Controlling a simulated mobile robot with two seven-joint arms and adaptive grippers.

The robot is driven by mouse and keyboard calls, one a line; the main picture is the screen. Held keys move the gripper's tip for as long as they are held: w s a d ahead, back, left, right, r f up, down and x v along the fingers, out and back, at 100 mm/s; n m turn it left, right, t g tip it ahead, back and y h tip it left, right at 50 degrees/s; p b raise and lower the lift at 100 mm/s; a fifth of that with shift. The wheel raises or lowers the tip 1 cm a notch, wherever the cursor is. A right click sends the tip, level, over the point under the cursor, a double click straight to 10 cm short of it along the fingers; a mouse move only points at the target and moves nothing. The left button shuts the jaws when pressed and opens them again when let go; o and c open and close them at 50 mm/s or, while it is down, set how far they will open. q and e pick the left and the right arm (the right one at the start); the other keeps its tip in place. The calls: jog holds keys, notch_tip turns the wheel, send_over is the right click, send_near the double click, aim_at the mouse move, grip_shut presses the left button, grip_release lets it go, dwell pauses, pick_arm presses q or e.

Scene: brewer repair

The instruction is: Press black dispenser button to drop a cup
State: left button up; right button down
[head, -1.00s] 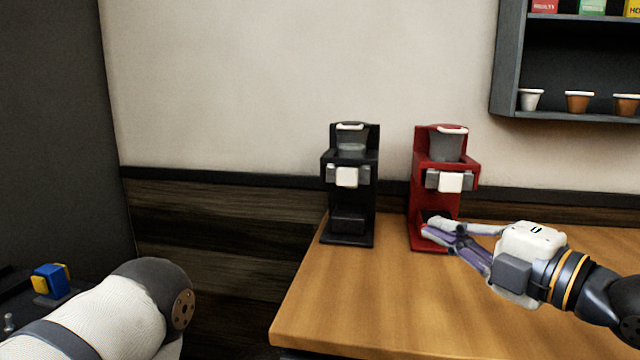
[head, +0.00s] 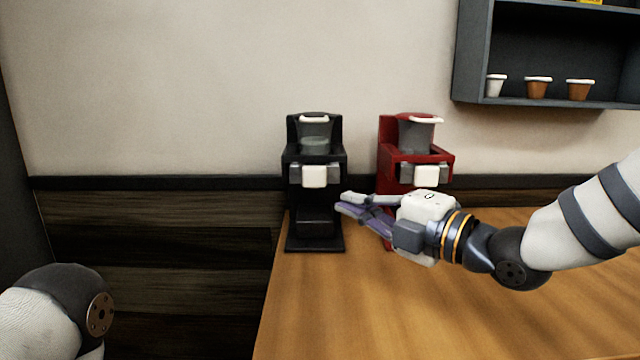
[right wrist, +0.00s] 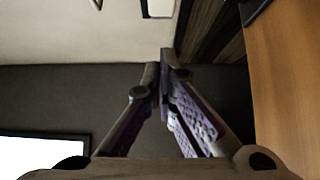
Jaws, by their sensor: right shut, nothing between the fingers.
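The black dispenser (head: 297,164) stands upright at the left end of the wooden table, with a clear container on top. A white block (head: 314,176) sits on its front between grey side pieces; I cannot tell whether this is the button. My right gripper (head: 341,201) is shut and empty, its tips pointing left at the lower right side of the black dispenser, below the white block. Contact cannot be made out. In the right wrist view the gripper's fingers (right wrist: 166,62) meet at the tips. My left gripper is out of view. No loose cup shows at the dispenser's base.
A red machine (head: 388,160) stands just right of the black one, partly behind my right gripper. The wooden table (head: 330,310) is clear in front. A wall shelf (head: 470,60) with several small cups hangs at upper right.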

aim_at(321, 176)
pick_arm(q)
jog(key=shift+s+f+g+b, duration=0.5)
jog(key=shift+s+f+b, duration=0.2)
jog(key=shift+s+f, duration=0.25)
pick_arm(e)
jog(key=w+a, duration=0.5)
jog(key=w, duration=0.4)
jog(key=shift+w+a, duration=0.15)
jog(key=shift+a, duration=0.05)
jog(key=shift+w+f, duration=0.1)
jog(key=w+b, duration=0.1)
jog(key=w+f+b, duration=0.1)
jog(key=w, duration=0.1)
jog(key=shift+w+f, duration=0.1)
jog(key=shift+w, duration=0.15)
jog(key=shift+w+r, duration=0.2)
jog(key=shift+r, duration=0.1)
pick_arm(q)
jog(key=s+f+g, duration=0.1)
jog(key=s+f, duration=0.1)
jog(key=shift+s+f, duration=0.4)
pick_arm(e)
jog(key=shift+r, duration=0.4)
